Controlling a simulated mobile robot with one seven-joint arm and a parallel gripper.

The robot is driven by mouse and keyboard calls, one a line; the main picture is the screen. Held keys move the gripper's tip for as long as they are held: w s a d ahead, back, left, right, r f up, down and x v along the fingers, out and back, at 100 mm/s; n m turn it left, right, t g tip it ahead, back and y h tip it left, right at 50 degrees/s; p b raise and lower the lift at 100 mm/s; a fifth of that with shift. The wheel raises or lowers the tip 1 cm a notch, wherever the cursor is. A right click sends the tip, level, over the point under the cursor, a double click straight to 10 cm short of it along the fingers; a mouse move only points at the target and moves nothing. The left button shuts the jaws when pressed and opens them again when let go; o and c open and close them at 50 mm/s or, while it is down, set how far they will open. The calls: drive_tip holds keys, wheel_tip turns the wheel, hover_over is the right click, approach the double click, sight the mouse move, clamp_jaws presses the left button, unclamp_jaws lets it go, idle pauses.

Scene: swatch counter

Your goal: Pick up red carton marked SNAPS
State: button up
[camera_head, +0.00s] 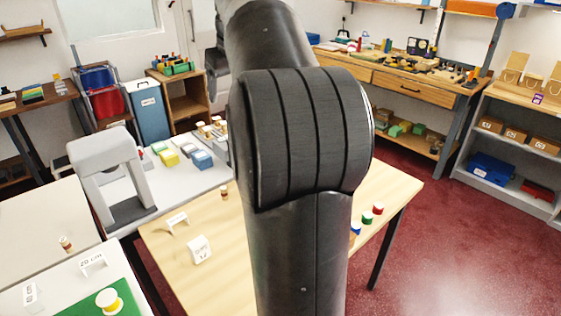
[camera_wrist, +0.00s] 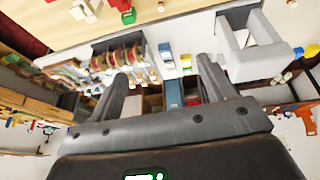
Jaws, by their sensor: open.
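I cannot make out a red carton marked SNAPS in either view. In the head view my dark arm covers the middle of the light wood table (camera_head: 180,265), so things behind it are hidden. My gripper shows only in the wrist view (camera_wrist: 162,70), with its two grey fingers spread wide and nothing between them. The wrist view looks across the room upside down, and the fingers are apart from the tables.
A grey arch-shaped stand (camera_head: 103,165) is at the left. A blue bin (camera_head: 493,170) sits on the right shelf unit. Red floor (camera_head: 440,240) is clear at the right.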

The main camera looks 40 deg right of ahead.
drive_tip(key=w+d+f, duration=0.2)
drive_tip(key=d, duration=0.8)
drive_tip(key=w+d+f, duration=0.1)
drive_tip(key=d+f, duration=0.1)
drive_tip(key=d, duration=0.8)
drive_tip(key=s+d+f, duration=0.3)
drive_tip(key=d+f, duration=0.1)
drive_tip(key=d, duration=0.5)
drive_tip(key=s+d+f, duration=0.4)
drive_tip(key=d+f, duration=0.1)
drive_tip(key=d, duration=0.5)
drive_tip(key=shift+m, duration=0.3)
drive_tip(key=f, duration=0.8)
drive_tip(key=w+f, duration=0.1)
drive_tip(key=f, duration=0.8)
drive_tip(key=w+f, duration=0.1)
drive_tip(key=f, duration=0.8)
drive_tip(key=shift+w+a+f, duration=0.15)
drive_tip(key=shift+a, duration=0.05)
drive_tip(key=x, duration=0.6)
drive_tip(key=shift+s, duration=0.2)
drive_tip(key=c, duration=1)
drive_tip(key=shift+c, duration=0.3)
